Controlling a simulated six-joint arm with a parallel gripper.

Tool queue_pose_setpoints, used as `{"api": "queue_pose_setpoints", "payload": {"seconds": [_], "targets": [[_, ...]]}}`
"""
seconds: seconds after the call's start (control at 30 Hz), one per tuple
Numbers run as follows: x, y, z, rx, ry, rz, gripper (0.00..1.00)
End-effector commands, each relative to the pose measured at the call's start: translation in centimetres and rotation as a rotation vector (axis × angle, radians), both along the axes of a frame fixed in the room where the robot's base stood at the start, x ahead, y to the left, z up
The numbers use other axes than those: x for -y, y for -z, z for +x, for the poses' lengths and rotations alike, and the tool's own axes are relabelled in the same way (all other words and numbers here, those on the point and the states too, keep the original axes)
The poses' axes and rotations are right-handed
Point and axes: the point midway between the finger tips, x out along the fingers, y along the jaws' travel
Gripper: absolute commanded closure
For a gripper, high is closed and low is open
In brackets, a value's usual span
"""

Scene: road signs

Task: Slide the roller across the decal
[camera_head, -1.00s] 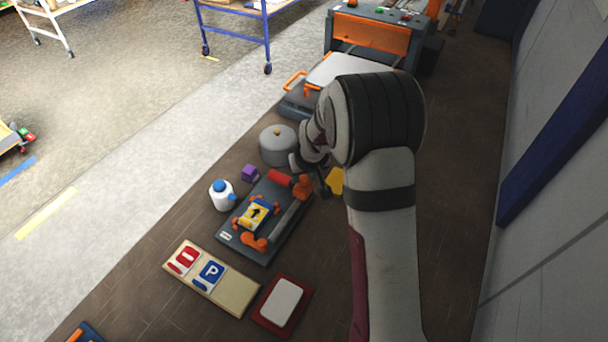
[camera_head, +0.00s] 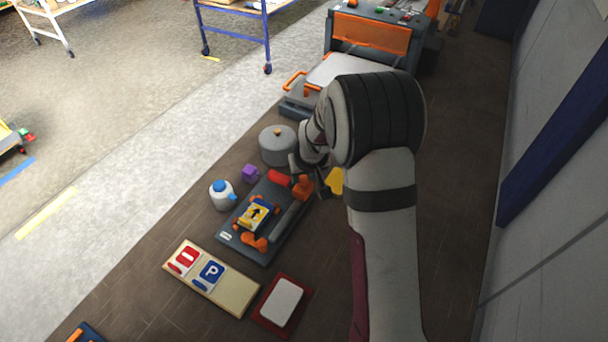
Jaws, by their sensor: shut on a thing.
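The decal, a yellow sign with a black arrow (camera_head: 257,214), lies on a dark grey board (camera_head: 232,239) with orange corner clamps around it. The roller shows as a red cylinder (camera_head: 280,178) with an orange part (camera_head: 302,187) at the board's far end, beyond the decal. My gripper (camera_head: 297,175) is at the roller, shut on it. The fingertips are small and partly hidden by my arm, so the exact grip point is hard to see. A grey bar (camera_head: 289,219) lies along the board's right side.
A yellow piece (camera_head: 335,181) is to the right. A sign tray (camera_head: 235,293) and a red-framed white pad (camera_head: 281,304) lie in front.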

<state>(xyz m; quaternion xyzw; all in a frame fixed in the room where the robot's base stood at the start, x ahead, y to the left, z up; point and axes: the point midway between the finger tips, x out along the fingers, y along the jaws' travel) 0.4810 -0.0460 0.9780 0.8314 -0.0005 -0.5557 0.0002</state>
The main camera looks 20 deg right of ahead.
Motion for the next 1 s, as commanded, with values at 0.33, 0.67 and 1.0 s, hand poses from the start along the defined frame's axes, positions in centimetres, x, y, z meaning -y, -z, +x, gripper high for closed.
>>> {"api": "queue_pose_setpoints", "payload": {"seconds": [0.33, 0.67, 1.0], "targets": [[-4.9, -0.1, -4.9, -0.001, -0.002, -0.003, 1.00], [-6.2, -0.1, -6.3, 0.002, 0.001, 0.000, 1.00], [-6.2, 0.0, -6.3, 0.001, 0.001, 0.001, 0.31]]}}
